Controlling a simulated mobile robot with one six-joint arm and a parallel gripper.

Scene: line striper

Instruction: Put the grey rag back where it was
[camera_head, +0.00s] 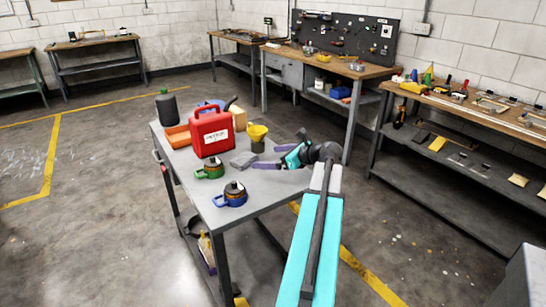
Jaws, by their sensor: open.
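The grey rag (243,160) lies as a small folded pad on the grey top of the metal cart (262,190), in front of the red can (211,132) and left of my gripper. My gripper (266,166) is open, low over the right part of the cart top, with its fingers pointing left toward the rag. The rag seems to be outside the fingers; I cannot tell the exact gap or whether they touch it.
A yellow funnel (257,132) stands behind the rag. A dark bottle (167,107) and an orange tray (178,136) are at the back left. The front right cart top is clear.

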